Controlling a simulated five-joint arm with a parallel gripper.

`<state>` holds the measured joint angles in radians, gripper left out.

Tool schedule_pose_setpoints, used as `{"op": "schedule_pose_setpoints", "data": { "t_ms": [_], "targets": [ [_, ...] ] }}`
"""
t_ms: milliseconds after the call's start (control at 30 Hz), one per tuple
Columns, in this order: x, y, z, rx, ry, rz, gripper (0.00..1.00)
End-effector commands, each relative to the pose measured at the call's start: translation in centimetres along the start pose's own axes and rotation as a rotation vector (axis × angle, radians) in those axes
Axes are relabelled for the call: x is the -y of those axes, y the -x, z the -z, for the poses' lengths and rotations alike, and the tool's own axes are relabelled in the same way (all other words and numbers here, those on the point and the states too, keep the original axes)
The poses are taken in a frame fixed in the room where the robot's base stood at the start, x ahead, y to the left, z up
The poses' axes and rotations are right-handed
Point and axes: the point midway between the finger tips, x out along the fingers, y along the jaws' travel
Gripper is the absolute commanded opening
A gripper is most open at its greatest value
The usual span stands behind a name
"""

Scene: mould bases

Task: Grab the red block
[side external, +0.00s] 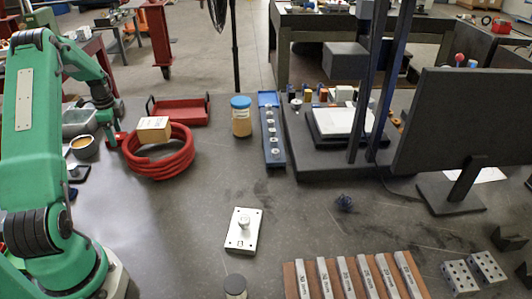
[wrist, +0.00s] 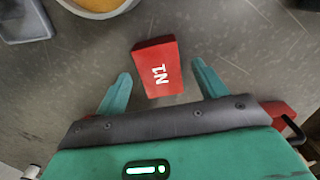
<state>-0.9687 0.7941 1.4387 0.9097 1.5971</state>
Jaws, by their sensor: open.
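The red block (wrist: 158,68), marked N1 in white, lies on the grey table in the wrist view. My gripper (wrist: 161,70) is open, with one teal finger on either side of the block's lower part. Gaps show between both fingers and the block, and its upper part reaches beyond the fingertips. In the side view my gripper (side external: 112,128) is low at the left, and a bit of the red block (side external: 119,138) shows beside it. The arm hides much of that spot, so the exact height of the fingers is unclear.

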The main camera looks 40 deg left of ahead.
Motion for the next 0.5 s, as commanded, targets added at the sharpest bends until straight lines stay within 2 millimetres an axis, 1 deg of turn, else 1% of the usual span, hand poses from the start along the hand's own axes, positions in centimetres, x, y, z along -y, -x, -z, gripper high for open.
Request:
{"op": "schedule_pose_setpoints", "data": {
  "t_ms": [133, 500],
  "targets": [
    [-0.01, -0.7, 0.01, 0.0, 0.0, 0.0, 0.71],
    [0.0, -0.71, 0.01, 0.0, 0.0, 0.001, 0.71]
  ]
}}
